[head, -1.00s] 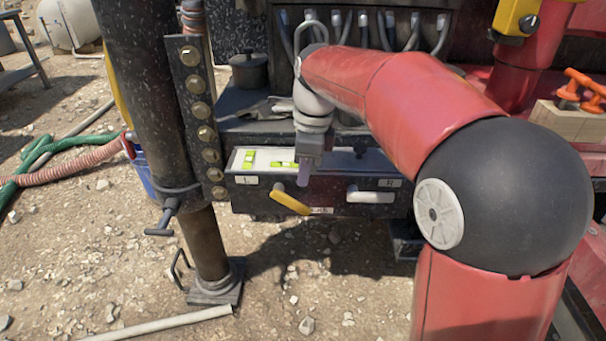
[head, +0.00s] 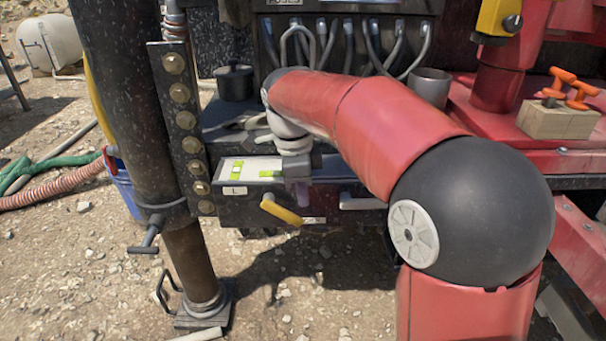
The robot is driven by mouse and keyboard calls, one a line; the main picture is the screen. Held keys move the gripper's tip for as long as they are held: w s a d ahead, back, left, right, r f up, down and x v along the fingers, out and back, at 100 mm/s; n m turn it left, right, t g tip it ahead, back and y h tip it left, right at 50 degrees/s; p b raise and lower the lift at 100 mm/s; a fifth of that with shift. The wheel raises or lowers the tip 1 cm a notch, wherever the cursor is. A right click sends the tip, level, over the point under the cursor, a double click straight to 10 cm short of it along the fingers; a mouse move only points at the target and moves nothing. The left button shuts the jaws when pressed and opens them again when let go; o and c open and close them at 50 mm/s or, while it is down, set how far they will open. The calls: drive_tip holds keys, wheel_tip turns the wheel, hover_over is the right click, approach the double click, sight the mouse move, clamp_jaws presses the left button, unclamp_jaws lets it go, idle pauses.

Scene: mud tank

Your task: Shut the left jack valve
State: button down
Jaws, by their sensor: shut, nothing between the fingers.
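The valve box (head: 235,210) is a dark box under the shelf, with an "L" label (head: 233,190) at its left end. A yellow lever (head: 280,211) on its front face slants down to the right. A white lever (head: 362,202) lies level further right. I take the yellow lever, nearer the "L" label, as the left valve. My gripper (head: 299,196) points down just right of the yellow lever, shut and empty. Its tips are small and partly dark, and I cannot tell whether they touch the lever. My wrist and arm hide the right part of the box top.
A thick dark jack post (head: 130,110) with a bolted strip (head: 186,130) stands left of the box. A dark pot (head: 235,83) and metal tools sit on the shelf above. A grey cup (head: 430,87) and a wooden block (head: 557,120) with orange handles stand right. Gravel lies below.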

sight(293, 214)
drive_tip(key=shift+a+f, duration=0.9)
drive_tip(key=shift+f, duration=0.15)
drive_tip(key=shift+f+y+b, duration=0.3)
drive_tip(key=shift+f+y, duration=0.05)
drive_tip(key=shift+y, duration=0.35)
drive_tip(key=shift+f, duration=0.1)
drive_tip(key=shift+f+p, duration=0.35)
drive_tip(key=shift+f, duration=0.45)
drive_tip(key=shift+a+f, duration=0.1)
drive_tip(key=shift+f, duration=0.05)
